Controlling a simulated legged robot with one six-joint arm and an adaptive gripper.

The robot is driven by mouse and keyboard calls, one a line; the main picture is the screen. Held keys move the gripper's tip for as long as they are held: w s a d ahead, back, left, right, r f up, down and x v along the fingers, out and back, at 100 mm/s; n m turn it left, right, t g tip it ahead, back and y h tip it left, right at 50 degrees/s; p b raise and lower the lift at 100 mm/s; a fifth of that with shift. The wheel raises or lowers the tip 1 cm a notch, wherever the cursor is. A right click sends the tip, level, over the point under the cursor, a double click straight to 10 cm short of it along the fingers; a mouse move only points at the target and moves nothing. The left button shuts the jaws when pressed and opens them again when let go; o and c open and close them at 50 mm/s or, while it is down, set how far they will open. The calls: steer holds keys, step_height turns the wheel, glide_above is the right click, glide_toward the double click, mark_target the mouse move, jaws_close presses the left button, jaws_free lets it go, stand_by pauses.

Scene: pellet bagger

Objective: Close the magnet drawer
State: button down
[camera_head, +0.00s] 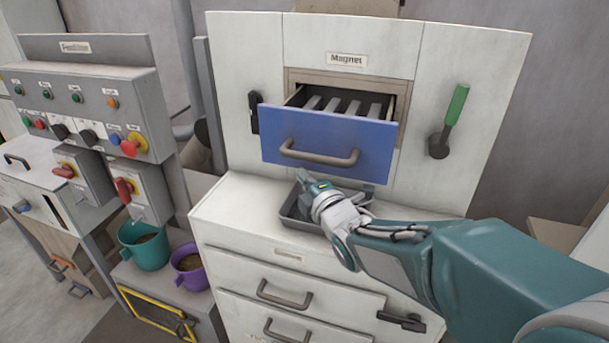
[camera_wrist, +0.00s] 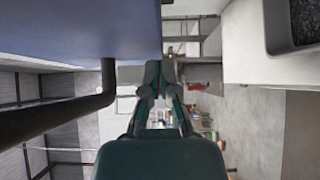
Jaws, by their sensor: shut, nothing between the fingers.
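The magnet drawer stands pulled out of the white cabinet, with its blue front (camera_head: 328,143) and several grey bars showing inside. The blue front also fills the upper left of the wrist view (camera_wrist: 75,28). Its dark bar handle (camera_head: 318,155) appears at the left of the wrist view (camera_wrist: 60,115). My gripper (camera_head: 303,178) is shut and empty, just below the blue front and close to the handle. In the wrist view its fingertips (camera_wrist: 160,72) lie beside the front's edge, apart from the handle. I cannot tell whether they touch the front.
A dark grey tray (camera_head: 291,216) lies on the white ledge under my gripper. A green-handled lever (camera_head: 455,108) is right of the drawer and a black latch (camera_head: 254,112) left. A teal mug (camera_head: 146,250) and a purple mug (camera_head: 190,270) stand at lower left.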

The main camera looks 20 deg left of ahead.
steer(key=shift+w, duration=0.3)
